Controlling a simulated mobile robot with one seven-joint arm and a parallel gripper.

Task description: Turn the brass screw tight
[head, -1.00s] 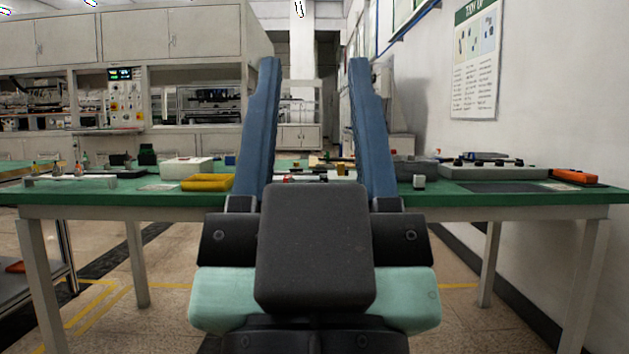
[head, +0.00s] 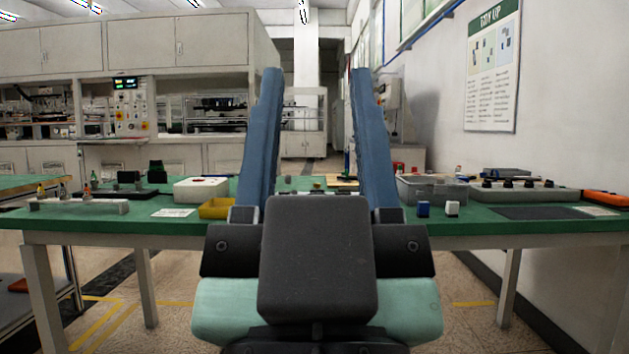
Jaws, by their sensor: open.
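My gripper (head: 316,74) is open and empty in the head view, its two long blue fingers pointing up and apart. Its dark body covers the middle of the front edge of the green-topped table (head: 140,224). Between the fingers, farther back on the table, a small brass-coloured piece (head: 317,185) shows. It is too small to tell whether it is the brass screw or how far it is turned in. The fingers are not seen touching anything.
On the left of the table are a yellow bin (head: 216,209), a white box (head: 201,190) and a pale rack (head: 78,206). On the right are a grey bin (head: 433,191), a blue block (head: 423,209), a dark mat (head: 540,213) and an orange case (head: 605,199).

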